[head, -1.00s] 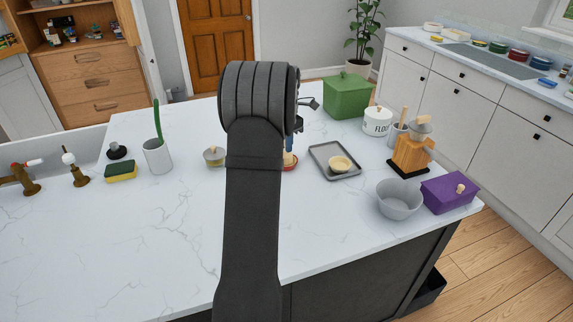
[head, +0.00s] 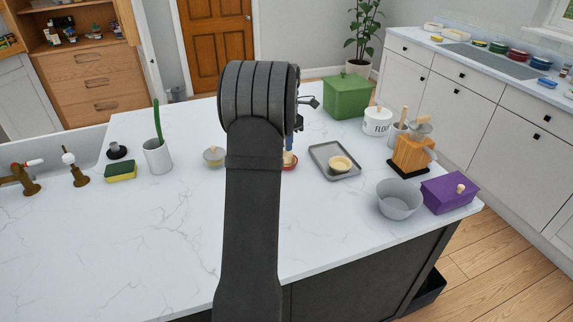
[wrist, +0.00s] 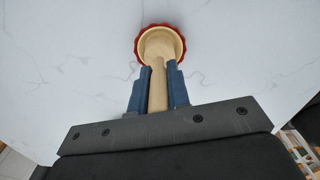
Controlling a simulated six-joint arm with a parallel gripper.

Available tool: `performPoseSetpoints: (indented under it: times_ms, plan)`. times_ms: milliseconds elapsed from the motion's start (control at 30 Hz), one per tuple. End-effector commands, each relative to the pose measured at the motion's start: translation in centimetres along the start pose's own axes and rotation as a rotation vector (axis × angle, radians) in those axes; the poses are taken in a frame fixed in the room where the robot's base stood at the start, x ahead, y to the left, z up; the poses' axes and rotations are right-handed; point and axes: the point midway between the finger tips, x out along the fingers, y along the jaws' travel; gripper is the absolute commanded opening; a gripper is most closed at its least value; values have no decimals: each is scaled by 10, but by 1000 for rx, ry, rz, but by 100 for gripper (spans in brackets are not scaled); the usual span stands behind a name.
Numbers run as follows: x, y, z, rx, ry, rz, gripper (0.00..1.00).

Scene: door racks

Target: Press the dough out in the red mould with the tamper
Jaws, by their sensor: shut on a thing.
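The red mould (wrist: 182,44) stands on the white worktop, with a fluted rim and pale dough (wrist: 143,44) inside. My gripper (wrist: 160,68) is shut on the wooden tamper (wrist: 158,80), its blue fingers on either side of the handle. The tamper's end lies over the middle of the dough in the wrist view; I cannot tell how firmly it touches. In the head view my arm hides most of this, leaving a sliver of the red mould (head: 290,163) beside it.
A grey tray (head: 323,153) with a pale-filled yellow dish (head: 340,163) lies just right of the mould. A small lidded jar (head: 213,157) stands to its left. The front left worktop is clear.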

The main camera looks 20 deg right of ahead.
Motion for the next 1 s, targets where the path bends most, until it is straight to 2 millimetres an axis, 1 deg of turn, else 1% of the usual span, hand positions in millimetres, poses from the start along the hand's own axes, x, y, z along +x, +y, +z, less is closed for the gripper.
performPoseSetpoints:
  times_ms: [300,1000]
  plan:
    - [11,0,0,0,0,0,0]
    - [12,0,0,0,2,-2,0]
